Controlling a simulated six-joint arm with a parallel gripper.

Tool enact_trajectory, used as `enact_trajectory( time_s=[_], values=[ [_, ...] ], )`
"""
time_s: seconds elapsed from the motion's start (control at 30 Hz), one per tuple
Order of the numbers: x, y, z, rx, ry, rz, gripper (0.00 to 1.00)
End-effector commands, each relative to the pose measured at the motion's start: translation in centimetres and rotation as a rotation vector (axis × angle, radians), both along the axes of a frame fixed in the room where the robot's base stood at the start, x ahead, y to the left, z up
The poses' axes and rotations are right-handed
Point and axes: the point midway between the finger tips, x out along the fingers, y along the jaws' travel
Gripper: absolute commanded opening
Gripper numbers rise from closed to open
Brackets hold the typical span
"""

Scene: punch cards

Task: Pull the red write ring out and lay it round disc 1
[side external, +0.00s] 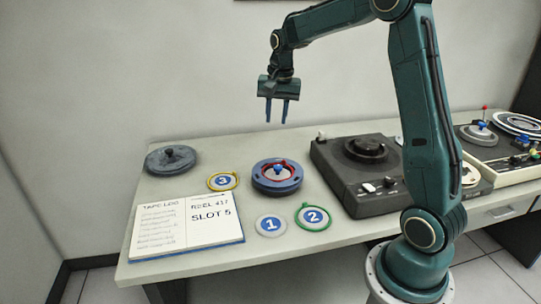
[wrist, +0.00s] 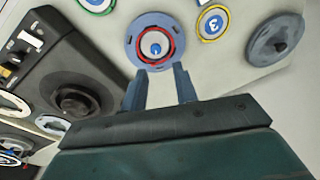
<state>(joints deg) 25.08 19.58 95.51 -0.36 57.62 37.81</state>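The red write ring (side external: 290,170) sits in the round blue-grey reel (side external: 277,186) on the table, circling its hub. The ring (wrist: 138,57) and reel (wrist: 133,27) also show in the wrist view, just beyond my fingertips. Disc 1 (side external: 269,225) lies flat in front of the reel, with a pale rim and no coloured ring round it. My gripper (side external: 276,112) is raised well above the table, over the reel. Its two fingers (wrist: 158,77) are apart with nothing between them.
Disc 2 (side external: 313,217) has a green ring and disc 3 (side external: 223,181) a yellow one. An open log book (side external: 187,225) lies at left, a grey reel (side external: 170,159) behind it. A dark tape machine (side external: 345,188) stands right of the blue-grey reel; a control console (side external: 498,160) is farther right.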

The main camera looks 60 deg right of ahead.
Motion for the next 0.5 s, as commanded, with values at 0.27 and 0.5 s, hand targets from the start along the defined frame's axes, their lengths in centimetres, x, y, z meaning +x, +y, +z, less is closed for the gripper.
enact_trajectory(
  time_s=[0.27,0.5],
  values=[
    [2.3,-6.1,-5.8,0.045,0.061,-0.212,0.29],
    [2.9,-9.8,-9.9,0.071,0.097,-0.349,0.29]
  ],
)
